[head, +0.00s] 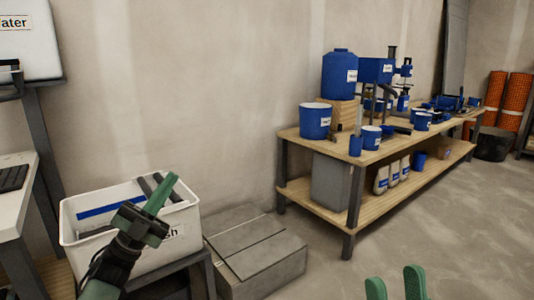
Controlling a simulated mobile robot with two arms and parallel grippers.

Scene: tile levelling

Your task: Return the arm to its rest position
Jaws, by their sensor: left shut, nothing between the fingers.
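My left gripper (170,180) has green fingers that are closed together with nothing between them. In the head view it shows in front of a white bin (185,246) at the lower left, and it hides part of the bin's rim and label. I cannot tell how far above or in front of the bin it is. My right gripper (394,278) shows only as two green fingers at the bottom edge, apart and with nothing seen between them.
The white bin stands on a dark stand and holds dark strips. A grey box (255,260) lies on the floor beside it. A wooden workbench (300,138) with blue buckets and tools stands at the right. A white desk (15,205) is at the left edge. The floor at front right is clear.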

